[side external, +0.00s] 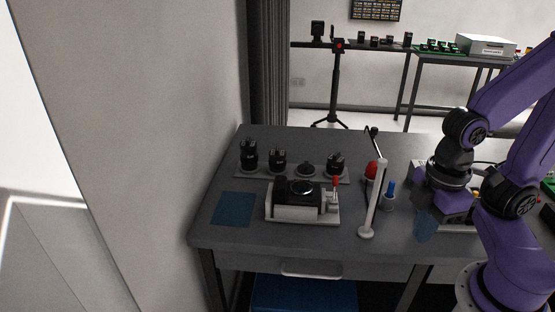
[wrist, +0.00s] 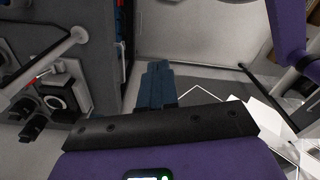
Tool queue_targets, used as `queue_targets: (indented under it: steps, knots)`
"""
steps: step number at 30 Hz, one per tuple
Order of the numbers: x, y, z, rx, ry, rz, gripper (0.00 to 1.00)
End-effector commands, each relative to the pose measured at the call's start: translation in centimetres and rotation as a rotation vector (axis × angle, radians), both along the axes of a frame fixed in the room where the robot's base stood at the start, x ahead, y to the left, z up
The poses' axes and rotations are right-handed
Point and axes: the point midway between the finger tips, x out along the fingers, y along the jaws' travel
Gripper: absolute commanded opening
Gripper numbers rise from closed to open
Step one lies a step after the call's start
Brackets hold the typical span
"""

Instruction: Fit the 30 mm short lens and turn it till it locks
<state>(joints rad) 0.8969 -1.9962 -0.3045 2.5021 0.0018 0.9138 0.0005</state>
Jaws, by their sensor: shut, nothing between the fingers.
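Black lenses, one of them (side external: 249,158), stand along a grey rack (side external: 325,178) at the back left of the table. I cannot read which is the 30 mm short lens. One rack place holds a low, flat round part (side external: 306,170). The camera fixture (side external: 290,213) sits in front, with a round ring (side external: 302,187) facing up on its black body; the ring also shows in the wrist view (wrist: 53,102). My gripper (side external: 424,238) is well right of the fixture, pointing down. Its blue fingers (wrist: 158,70) are together and empty.
A thin white post (side external: 373,205) stands between the fixture and my gripper. A red-topped item (side external: 371,170) and a blue-handled item (side external: 389,192) are close by. A blue mat (side external: 233,209) lies left of the fixture. The front table strip is clear.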

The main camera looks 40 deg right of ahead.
Motion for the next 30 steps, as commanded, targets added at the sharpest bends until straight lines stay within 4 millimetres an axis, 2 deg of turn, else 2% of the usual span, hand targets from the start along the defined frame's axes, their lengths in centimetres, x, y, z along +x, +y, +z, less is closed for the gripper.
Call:
queue_targets:
  steps: [2, 3, 11, 20, 23, 26, 30]
  knots:
    - [0.0, 0.0, 0.0, 0.000, 0.000, 0.000, 0.00]
    - [0.0, 0.0, 0.0, 0.000, 0.000, 0.000, 0.07]
    - [0.0, 0.0, 0.0, 0.000, 0.000, 0.000, 0.91]
    - [0.1, 0.1, 0.0, 0.000, -0.001, -0.004, 0.93]
    - [1.0, 0.6, 0.2, -0.001, -0.010, -0.037, 0.93]
    - [3.2, 1.6, 0.6, -0.002, -0.031, -0.117, 0.93]
    - [7.9, 3.5, 1.2, -0.001, -0.078, -0.285, 0.93]
